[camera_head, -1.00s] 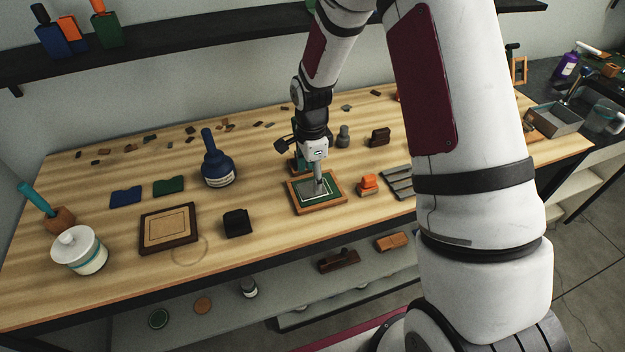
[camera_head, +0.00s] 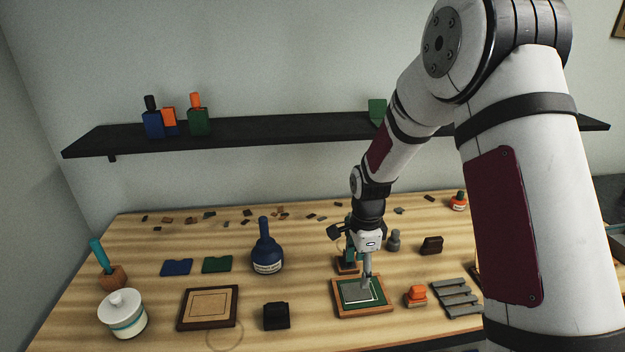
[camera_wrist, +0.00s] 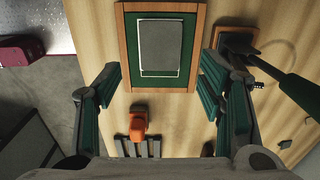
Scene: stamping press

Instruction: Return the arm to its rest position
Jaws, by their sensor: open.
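My arm reaches down over the wooden workbench (camera_head: 150,240). My gripper (camera_head: 366,284) is at its end, above a wood-framed green tray (camera_head: 340,311) with a grey plate (camera_head: 358,291) on it. In the wrist view the green-padded fingers of my gripper (camera_wrist: 161,82) are spread wide with nothing between them. The same tray (camera_wrist: 124,40) and grey plate (camera_wrist: 162,45) lie beyond the fingertips in that view. I cannot tell the exact height of the fingers above the plate. A stamping press (camera_wrist: 240,40) with a dark green lever stands right beside the tray, partly behind my gripper in the head view.
An orange-topped stamp (camera_head: 416,296) and a grey slatted rack (camera_head: 456,299) lie right of the tray. A dark block (camera_head: 276,316) and a blue long-necked bottle (camera_head: 266,258) stand to the left. A black wall shelf (camera_head: 270,130) runs behind my arm.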

